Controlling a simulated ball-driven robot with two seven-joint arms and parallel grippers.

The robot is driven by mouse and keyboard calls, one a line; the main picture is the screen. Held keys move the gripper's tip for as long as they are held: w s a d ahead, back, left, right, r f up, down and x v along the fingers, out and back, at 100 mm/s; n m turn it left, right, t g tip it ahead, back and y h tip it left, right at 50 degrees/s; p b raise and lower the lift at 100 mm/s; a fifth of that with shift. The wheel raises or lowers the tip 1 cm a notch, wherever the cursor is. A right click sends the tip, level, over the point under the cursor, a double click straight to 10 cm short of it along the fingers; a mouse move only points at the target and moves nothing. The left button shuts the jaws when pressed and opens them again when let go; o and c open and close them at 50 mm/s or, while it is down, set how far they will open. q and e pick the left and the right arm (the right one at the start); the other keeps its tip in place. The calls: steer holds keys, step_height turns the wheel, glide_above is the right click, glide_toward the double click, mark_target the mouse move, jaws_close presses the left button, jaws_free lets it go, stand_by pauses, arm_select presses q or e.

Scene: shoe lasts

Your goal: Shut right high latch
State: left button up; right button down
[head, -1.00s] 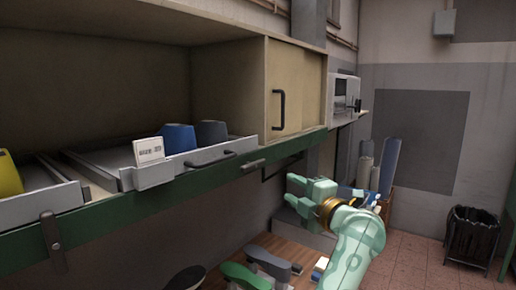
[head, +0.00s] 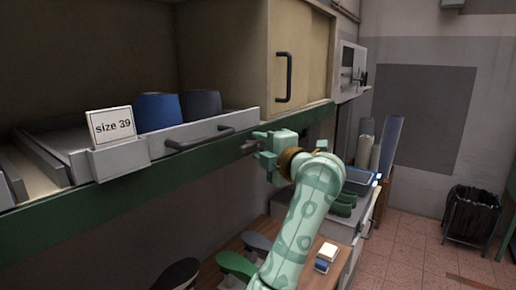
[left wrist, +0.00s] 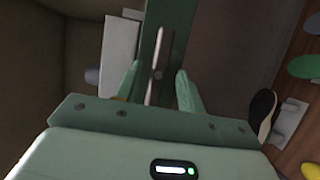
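The high latch (head: 248,147) is a small grey metal bar on the green rail (head: 130,203), just right of the drawer labelled "size 39" (head: 111,127). The bar lies along the rail in the head view, its right part hidden by my gripper. My left gripper (head: 262,146) is at the latch with its fingers apart. In the left wrist view the latch bar (left wrist: 165,50), with a pivot screw, shows between the two fingers of the left gripper (left wrist: 158,88). A gap shows on both sides; I cannot tell whether either finger touches it. My right gripper is out of view.
The drawer's dark handle (head: 199,139) is left of the gripper. A cabinet door with a black handle (head: 284,77) is above. Below is a wooden bench (head: 330,262) with green and grey shoe lasts. A black bin (head: 473,214) stands on the floor at right.

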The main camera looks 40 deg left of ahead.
arm_select(q)
steer(key=shift+s+r, duration=0.1)
steer(key=shift+c, duration=0.3)
jaws_close()
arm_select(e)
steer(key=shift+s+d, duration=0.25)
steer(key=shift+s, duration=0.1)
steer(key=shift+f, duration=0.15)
